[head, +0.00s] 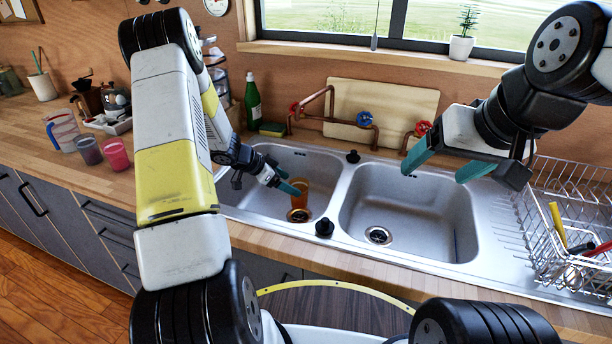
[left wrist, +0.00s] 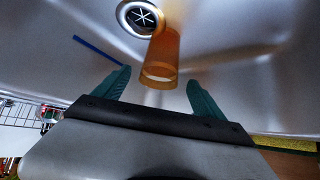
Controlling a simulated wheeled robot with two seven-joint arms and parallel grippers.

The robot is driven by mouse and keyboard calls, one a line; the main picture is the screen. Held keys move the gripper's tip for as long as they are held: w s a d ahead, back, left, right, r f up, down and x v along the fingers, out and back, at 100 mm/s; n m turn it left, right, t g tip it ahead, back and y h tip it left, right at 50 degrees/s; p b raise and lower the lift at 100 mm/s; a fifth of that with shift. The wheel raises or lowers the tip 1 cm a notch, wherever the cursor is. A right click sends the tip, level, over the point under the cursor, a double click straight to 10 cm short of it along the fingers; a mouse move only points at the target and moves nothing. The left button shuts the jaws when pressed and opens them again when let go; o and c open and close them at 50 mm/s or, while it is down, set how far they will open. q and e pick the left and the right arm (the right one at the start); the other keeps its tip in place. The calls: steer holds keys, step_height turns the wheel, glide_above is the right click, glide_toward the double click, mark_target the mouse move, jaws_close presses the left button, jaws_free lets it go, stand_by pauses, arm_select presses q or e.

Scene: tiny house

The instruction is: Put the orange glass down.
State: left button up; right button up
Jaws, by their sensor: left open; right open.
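The orange glass (head: 302,194) stands in the left sink basin (head: 262,200), at its drain. It looks upright in the head view. In the left wrist view, the glass (left wrist: 162,55) is just beyond the two teal fingers, with its rim towards my gripper and the drain behind it. My left gripper (head: 290,187) is open beside the glass; in the left wrist view its fingers (left wrist: 160,86) are spread to either side, with a gap to the glass. My right gripper (head: 447,163) is open and empty above the right basin (head: 410,205).
A dish rack (head: 570,225) stands right of the sink. A blue stick (left wrist: 97,53) lies in the left basin. Cups (head: 117,155) and a measuring jug (head: 62,130) stand on the left counter. Taps and a green bottle (head: 252,102) are behind the sink.

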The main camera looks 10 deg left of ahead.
arm_select(q)
steer(key=w+a+r+n+t+y, duration=0.1)
steer(key=a+r+n+t+y, duration=0.15)
steer(key=r, duration=0.75)
steer(key=w+a+r+n+t+y, duration=0.1)
steer(key=w+a+r+t+y, duration=0.15)
steer(key=r, duration=0.65)
steer(key=s+a+r+n+y, duration=0.2)
steer(key=s+r+n+y, duration=0.15)
steer(key=s+r, duration=0.55)
steer(key=s+d+r+n+g+h, duration=0.1)
steer(key=s+d, duration=0.2)
steer(key=s, duration=0.5)
steer(key=s+d+r+n+g+h, duration=0.1)
steer(key=s+d, duration=0.3)
steer(key=s, duration=0.5)
steer(key=s+d+n+g+h, duration=0.1)
steer(key=s+d, duration=0.3)
steer(key=s, duration=0.5)
steer(key=shift+r+n+g, duration=0.3)
steer(key=shift+r+g, duration=0.1)
